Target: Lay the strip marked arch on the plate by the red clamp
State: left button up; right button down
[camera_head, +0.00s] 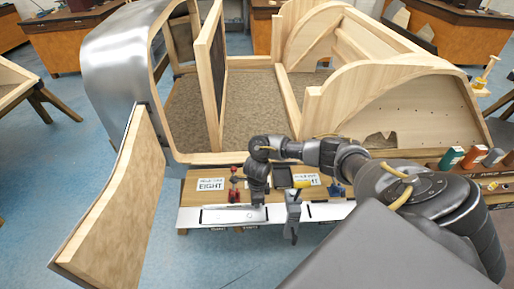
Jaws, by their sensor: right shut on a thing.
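The red clamp (235,190) stands at the back edge of a pale plate (222,215) on the wooden bench. My right gripper (258,200) reaches in from the right and points down just right of the red clamp, over the plate's right part. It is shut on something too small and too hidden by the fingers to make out. I cannot read the word arch on any strip. A grey upright piece (293,215) stands right of the gripper at the bench's front edge; I cannot tell what it is. My left gripper is out of view.
A blue clamp (337,190) stands farther right by a second pale plate (325,211). A card reading EIGHT (211,185) lies left of the red clamp. A large wooden bodyframe (390,110) rises behind the bench, and a curved panel (118,200) stands at left. Coloured bottles (450,157) stand at right.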

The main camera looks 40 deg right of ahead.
jog(key=shift+f, duration=0.1)
dwell(0.3)
jog(key=c, duration=1.5)
grip_release()
notch_tip(320, 180, up, 11)
jog(key=shift+f+p, duration=0.1)
jog(key=shift+p, duration=0.45)
